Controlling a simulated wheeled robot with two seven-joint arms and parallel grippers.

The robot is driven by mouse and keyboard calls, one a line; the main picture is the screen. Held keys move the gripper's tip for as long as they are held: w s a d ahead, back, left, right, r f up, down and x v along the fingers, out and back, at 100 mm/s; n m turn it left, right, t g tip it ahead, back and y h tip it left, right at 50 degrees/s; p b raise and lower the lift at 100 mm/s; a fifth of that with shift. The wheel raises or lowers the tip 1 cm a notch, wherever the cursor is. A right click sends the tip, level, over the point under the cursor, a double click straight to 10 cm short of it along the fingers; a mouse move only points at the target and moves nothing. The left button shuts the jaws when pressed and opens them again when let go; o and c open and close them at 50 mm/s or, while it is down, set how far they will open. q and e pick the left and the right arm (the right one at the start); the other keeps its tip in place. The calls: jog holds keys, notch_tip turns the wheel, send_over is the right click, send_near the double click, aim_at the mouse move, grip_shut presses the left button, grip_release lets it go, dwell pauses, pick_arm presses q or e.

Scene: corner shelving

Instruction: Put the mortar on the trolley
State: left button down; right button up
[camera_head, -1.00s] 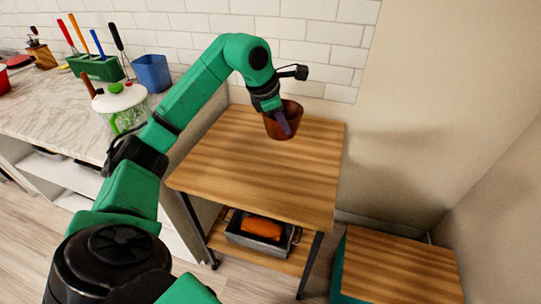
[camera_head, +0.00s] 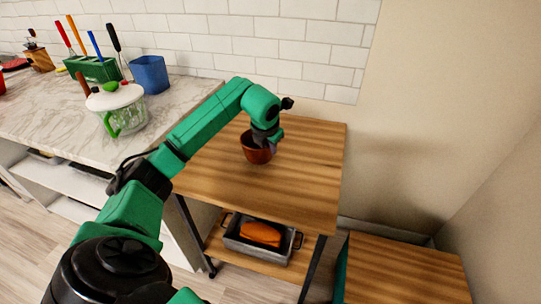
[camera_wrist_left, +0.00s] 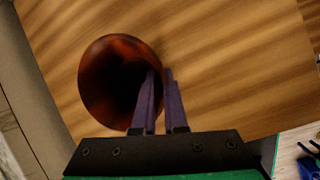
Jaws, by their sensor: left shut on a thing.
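The mortar (camera_head: 256,154) is a reddish-brown wooden cup at my left gripper (camera_head: 271,140), over the wooden top of the trolley (camera_head: 305,175). In the left wrist view the mortar (camera_wrist_left: 105,75) shows its dark open mouth. The purple fingers of my left gripper (camera_wrist_left: 160,90) are shut on its rim, one finger inside and one outside. The trolley top (camera_wrist_left: 240,60) lies behind it. I cannot tell whether the mortar's base touches the trolley top. My right gripper is not in view.
The trolley's lower shelf holds a grey metal tray (camera_head: 235,241) with an orange thing (camera_head: 262,233) in it. A marble counter (camera_head: 50,115) at the left bears a lidded glass jar (camera_head: 120,110), a blue cup (camera_head: 150,74) and a green utensil holder (camera_head: 92,68). The trolley's right side is clear.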

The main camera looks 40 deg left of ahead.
pick_arm(q)
notch_tip(320, 180, down, 3)
jog(key=shift+f, duration=0.1)
jog(key=c, duration=0.9)
grip_release()
jog(key=shift+s+r, duration=0.1)
jog(key=shift+r, duration=0.1)
jog(key=v, duration=1.1)
jog(key=shift+s+d+r, duration=0.1)
jog(key=shift+r, duration=0.2)
